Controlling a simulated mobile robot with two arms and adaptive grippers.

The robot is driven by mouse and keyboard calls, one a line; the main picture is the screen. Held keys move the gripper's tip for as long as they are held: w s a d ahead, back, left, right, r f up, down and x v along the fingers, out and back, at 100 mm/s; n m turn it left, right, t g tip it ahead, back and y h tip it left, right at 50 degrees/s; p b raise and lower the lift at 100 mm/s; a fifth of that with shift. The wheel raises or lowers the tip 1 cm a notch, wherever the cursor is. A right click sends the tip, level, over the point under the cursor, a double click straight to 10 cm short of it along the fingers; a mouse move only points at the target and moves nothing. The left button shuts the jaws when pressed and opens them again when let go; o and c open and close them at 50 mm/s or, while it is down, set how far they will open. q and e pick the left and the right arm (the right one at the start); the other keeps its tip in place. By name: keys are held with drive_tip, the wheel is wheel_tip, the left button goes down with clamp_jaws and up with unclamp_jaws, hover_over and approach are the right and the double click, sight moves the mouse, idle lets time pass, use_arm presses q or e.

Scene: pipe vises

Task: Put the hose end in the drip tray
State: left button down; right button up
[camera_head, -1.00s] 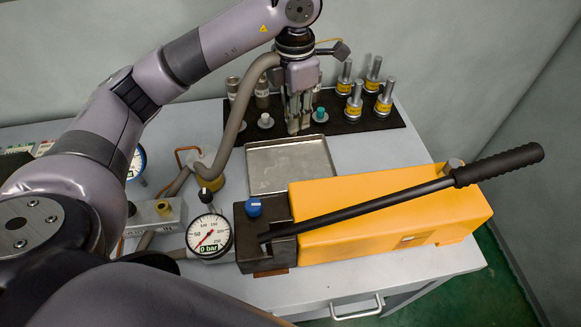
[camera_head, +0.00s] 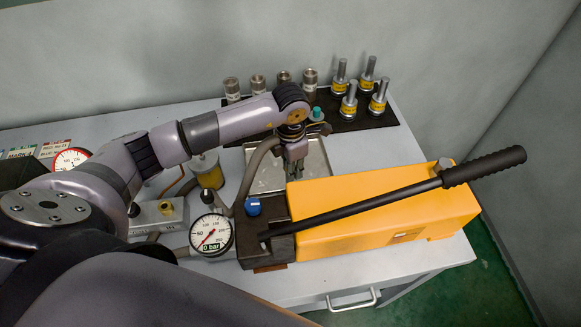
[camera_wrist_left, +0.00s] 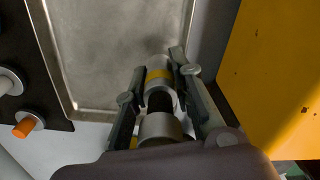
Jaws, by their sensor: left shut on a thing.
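My left gripper (camera_head: 297,176) is shut on the hose end (camera_wrist_left: 159,72), a metal fitting with a yellow band, which shows between the fingers in the left wrist view. In the head view the fingers point down over the drip tray (camera_head: 318,160), a shallow metal tray behind the yellow pump. The grey hose (camera_head: 251,172) bends down beside the gripper. In the left wrist view the tray (camera_wrist_left: 110,50) lies beneath, with the fitting near its rim on the pump side. The gap between fitting and tray floor cannot be told. My right gripper is not in view.
The yellow pump (camera_head: 380,215) with its long black handle (camera_head: 400,200) stands close to the gripper on the right. A gauge (camera_head: 211,234) stands front left. Several metal fittings stand on a black mat (camera_head: 362,124) behind the tray.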

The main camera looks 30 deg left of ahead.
use_arm(q)
drive_tip(key=shift+f, duration=0.55)
drive_tip(key=c, duration=1.8)
unclamp_jaws()
drive_tip(key=shift+f, duration=0.2)
drive_tip(key=shift+c, duration=0.2)
drive_tip(key=o, duration=0.4)
drive_tip(key=shift+o, duration=0.2)
drive_tip(key=shift+r, duration=0.1)
